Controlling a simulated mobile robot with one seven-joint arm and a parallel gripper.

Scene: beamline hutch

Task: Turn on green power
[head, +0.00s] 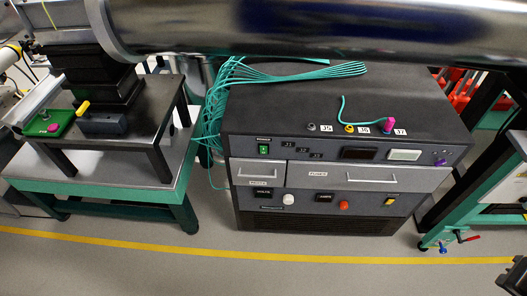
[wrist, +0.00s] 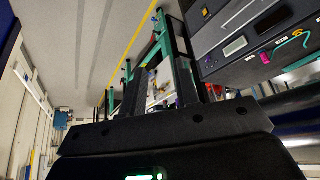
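The green power switch (head: 264,149) is a small lit-looking green rocker at the upper left of the grey control cabinet's front (head: 245,215) in the head view. It is too small to tell whether it is on or off. My gripper (wrist: 160,78) shows in the wrist view with its two dark fingers apart and nothing between them. It is away from the cabinet, whose front shows tilted at the upper right of the wrist view (wrist: 215,65).
Drawers with bar handles (head: 345,177) sit below the switch, above a white knob (head: 288,199) and a red knob (head: 344,205). Teal cables (head: 214,115) hang at the cabinet's left. A teal-framed bench (head: 110,187) stands left. Floor before the cabinet is clear, with a yellow line (head: 290,257).

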